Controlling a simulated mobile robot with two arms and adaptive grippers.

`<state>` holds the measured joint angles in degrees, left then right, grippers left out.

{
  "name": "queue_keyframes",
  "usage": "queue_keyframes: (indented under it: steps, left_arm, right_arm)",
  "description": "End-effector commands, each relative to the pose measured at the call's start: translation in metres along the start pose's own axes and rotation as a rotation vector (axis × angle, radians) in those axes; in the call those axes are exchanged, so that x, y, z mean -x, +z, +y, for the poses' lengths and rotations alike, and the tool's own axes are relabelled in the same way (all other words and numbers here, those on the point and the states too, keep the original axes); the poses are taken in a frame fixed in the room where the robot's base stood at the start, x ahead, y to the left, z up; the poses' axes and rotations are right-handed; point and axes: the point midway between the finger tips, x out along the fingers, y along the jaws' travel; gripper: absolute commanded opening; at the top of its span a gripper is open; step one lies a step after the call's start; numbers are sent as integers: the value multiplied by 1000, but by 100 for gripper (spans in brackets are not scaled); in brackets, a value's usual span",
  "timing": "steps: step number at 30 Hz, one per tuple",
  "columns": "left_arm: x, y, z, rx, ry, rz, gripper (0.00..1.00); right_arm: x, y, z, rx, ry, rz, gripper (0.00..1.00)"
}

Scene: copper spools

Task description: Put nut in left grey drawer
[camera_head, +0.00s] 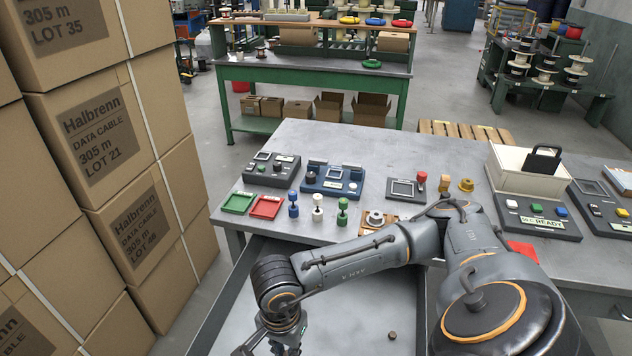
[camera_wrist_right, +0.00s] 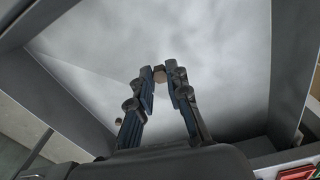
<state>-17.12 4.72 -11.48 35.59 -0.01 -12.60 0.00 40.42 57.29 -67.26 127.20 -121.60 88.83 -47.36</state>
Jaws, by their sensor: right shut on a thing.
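An open grey drawer (camera_head: 345,295) juts from the table's front left, its floor mostly bare; its pale inside also fills much of the right wrist view (camera_wrist_right: 215,50). My right arm reaches left across the table and its gripper (camera_head: 268,346) is low over the drawer's left part, cut by the picture's bottom edge. My left gripper is out of view.
Stacked cardboard boxes (camera_head: 110,150) stand close on the left. The table (camera_head: 320,140) holds green (camera_head: 239,202) and red (camera_head: 266,207) trays, several coloured pegs, control panels (camera_head: 334,181) and a cream bin (camera_head: 515,178). A green workbench (camera_head: 310,68) stands behind.

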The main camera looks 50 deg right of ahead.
Motion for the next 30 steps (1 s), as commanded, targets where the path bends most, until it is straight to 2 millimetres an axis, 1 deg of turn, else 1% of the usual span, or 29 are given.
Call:
queue_keyframes:
  steps: [1,7,24,27,30]
  left_arm:
    - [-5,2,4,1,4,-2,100]
    - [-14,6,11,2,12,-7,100]
    - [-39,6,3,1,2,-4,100]
    - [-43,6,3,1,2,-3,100]
    - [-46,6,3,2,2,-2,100]
  right_arm:
    - [-2,-4,1,-122,0,1,0]
    - [0,-16,4,-650,0,0,0]
    - [8,-50,14,-2142,-5,2,0]
    - [10,-54,17,-2380,-6,2,0]
    - [12,-58,18,-2580,-10,0,0]
